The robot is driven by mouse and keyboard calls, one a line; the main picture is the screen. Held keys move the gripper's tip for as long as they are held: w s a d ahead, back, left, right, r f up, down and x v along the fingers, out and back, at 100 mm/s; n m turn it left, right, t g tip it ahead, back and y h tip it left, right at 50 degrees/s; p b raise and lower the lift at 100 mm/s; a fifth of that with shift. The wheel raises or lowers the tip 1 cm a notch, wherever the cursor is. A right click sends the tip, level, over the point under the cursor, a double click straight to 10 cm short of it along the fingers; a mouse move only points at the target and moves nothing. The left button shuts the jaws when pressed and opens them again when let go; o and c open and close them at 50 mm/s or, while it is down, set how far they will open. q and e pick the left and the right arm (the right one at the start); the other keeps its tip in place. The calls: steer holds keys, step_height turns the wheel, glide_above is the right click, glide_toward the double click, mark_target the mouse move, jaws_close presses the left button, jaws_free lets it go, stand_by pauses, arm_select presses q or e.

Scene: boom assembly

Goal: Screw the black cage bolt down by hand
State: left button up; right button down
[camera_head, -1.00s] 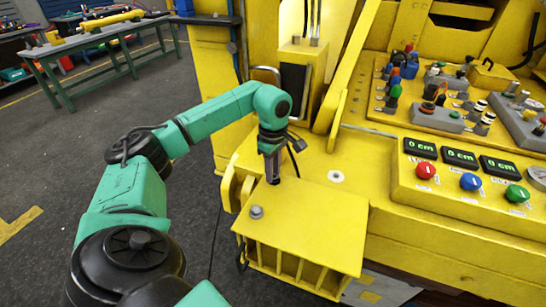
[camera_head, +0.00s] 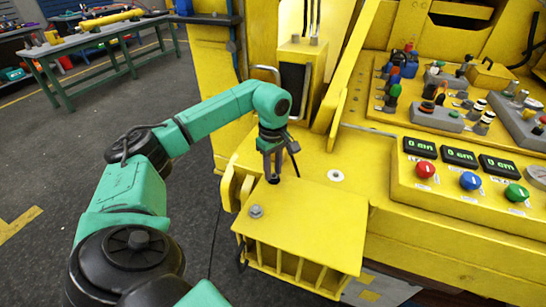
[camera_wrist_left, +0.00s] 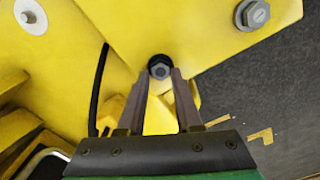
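The black cage bolt (camera_head: 274,180) stands at the back left edge of the yellow cage top (camera_head: 318,222). In the left wrist view the bolt (camera_wrist_left: 160,68) shows a dark round rim and a grey hex centre. My left gripper (camera_head: 272,174) points down over it, with its two fingers parted. In the left wrist view the fingertips (camera_wrist_left: 162,74) lie close on both sides of the bolt. I cannot tell whether they touch it. The bolt's lower part is hidden. My right gripper is not in view.
A grey bolt (camera_head: 256,212) sits at the cage top's left edge. A yellow upright lug (camera_head: 231,188) stands close left of the gripper. A control panel (camera_head: 450,205) with displays and knobs is at right. A workbench (camera_head: 100,45) stands far left.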

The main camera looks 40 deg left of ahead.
arm_select(q)
steer(key=o, duration=0.3)
steer(key=shift+r, duration=0.15)
steer(key=shift+r, duration=0.35)
step_height(320, 180, up, 6)
steer(key=shift+r+b, duration=0.25)
steer(key=shift+b, duration=0.35)
step_height(320, 180, up, 7)
steer(key=p, duration=0.3)
glide_above(273, 175)
steer(key=shift+s+r, duration=0.1)
steer(key=shift+r, duration=0.05)
